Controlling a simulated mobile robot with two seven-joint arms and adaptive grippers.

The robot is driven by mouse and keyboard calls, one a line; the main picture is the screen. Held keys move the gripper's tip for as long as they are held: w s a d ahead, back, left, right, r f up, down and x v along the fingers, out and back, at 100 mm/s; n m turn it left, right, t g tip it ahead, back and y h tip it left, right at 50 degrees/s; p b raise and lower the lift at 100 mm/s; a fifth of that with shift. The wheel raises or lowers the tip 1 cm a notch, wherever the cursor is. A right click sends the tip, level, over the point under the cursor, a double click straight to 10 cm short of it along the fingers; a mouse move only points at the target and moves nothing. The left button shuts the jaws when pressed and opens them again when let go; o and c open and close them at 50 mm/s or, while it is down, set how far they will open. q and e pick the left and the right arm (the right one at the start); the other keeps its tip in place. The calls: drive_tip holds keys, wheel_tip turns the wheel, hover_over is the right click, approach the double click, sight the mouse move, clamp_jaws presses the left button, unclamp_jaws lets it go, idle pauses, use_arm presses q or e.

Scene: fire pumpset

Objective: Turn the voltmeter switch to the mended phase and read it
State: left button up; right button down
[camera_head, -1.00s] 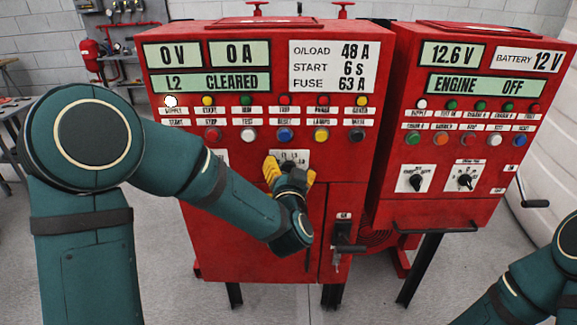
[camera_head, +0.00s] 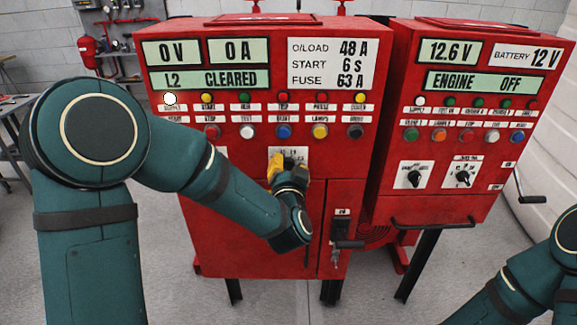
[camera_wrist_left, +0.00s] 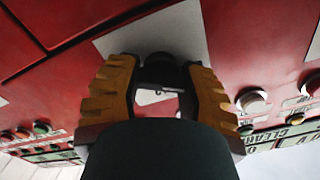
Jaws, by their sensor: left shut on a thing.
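The left red cabinet (camera_head: 235,178) has a voltmeter display (camera_head: 180,52) that reads 0 V, an ammeter display (camera_head: 232,51) that reads 0 A, and a text display (camera_head: 211,80) that reads L2 CLEARED. My left gripper (camera_head: 282,162) is at the white switch plate (camera_head: 301,153) below the button rows. It is shut on the voltmeter switch, whose dark knob (camera_wrist_left: 159,64) shows between the yellow fingers in the left wrist view (camera_wrist_left: 160,85). The gripper hides the knob's pointer and most of the plate's marks. My right arm shows at the lower right; its gripper is out of frame.
Lamps and buttons (camera_head: 284,131) line the cabinet above the switch. A black isolator handle (camera_head: 345,244) is lower right of it. The right red cabinet (camera_head: 440,175), with ENGINE OFF and two rotary switches, stands close beside it. A workbench (camera_head: 12,150) is far left.

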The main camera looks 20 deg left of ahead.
use_arm(q)
drive_tip(key=m+p, duration=0.1)
drive_tip(key=m, duration=0.3)
drive_tip(key=shift+r+p, duration=0.2)
drive_tip(key=shift+p, duration=0.1)
drive_tip(key=m+p, duration=0.2)
drive_tip(key=m, duration=0.3)
drive_tip(key=shift+w+d+p, duration=0.1)
drive_tip(key=shift+p, duration=0.3)
drive_tip(key=m+p, duration=0.2)
drive_tip(key=m, duration=0.1)
drive_tip(key=shift+m, duration=0.3)
drive_tip(key=shift+f+m+p, duration=0.15)
drive_tip(key=shift+m+p, duration=1.4)
drive_tip(key=shift+m, duration=0.25)
drive_tip(key=o, duration=1.2)
drive_tip(key=shift+f, duration=0.1)
